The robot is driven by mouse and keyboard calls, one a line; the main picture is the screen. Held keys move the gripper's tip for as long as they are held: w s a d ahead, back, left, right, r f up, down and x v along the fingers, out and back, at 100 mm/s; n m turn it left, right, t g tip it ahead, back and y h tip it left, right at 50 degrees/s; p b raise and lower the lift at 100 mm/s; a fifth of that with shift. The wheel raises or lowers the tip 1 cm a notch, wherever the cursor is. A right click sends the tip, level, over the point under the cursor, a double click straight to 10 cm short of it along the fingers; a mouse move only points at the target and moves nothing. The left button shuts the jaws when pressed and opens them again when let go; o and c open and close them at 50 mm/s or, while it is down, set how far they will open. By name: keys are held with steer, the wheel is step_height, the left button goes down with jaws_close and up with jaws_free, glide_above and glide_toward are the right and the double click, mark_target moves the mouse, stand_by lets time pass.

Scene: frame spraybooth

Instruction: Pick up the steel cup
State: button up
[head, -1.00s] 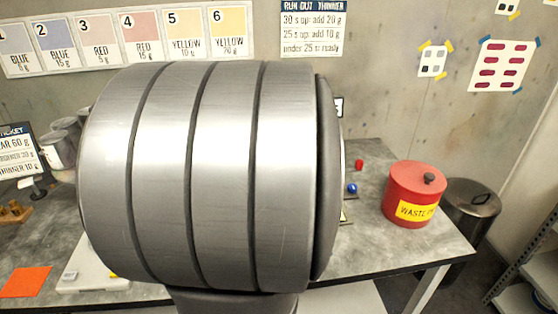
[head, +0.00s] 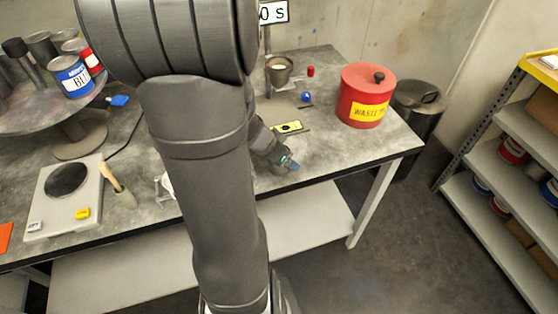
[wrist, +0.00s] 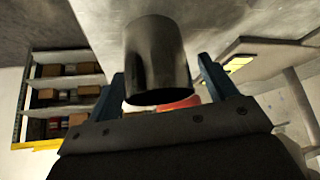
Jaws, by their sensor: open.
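The steel cup (wrist: 157,58) is a dark grey, smooth cylinder in the wrist view, which shows the room upside down. It appears against the grey bench top, its dark mouth toward the bottom of the picture. My gripper (wrist: 163,68) has its two blue fingers apart, one on each side of the cup in the picture, with a gap on both sides. How deep the cup sits between them I cannot tell. In the head view my gripper (head: 291,165) is low over the front of the bench, partly behind my arm, and I cannot make out this cup there.
A red waste can (head: 366,97) stands at the bench's right end. A grey cup-like vessel (head: 278,72) is at the back, near a yellow-marked block (head: 288,127). A scale (head: 65,190) and a round stand with paint cans (head: 72,78) are left. Shelves (head: 510,160) stand right.

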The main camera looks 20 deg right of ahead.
steer(key=c, duration=1.1)
steer(key=shift+o, duration=0.2)
steer(key=shift+r, duration=0.15)
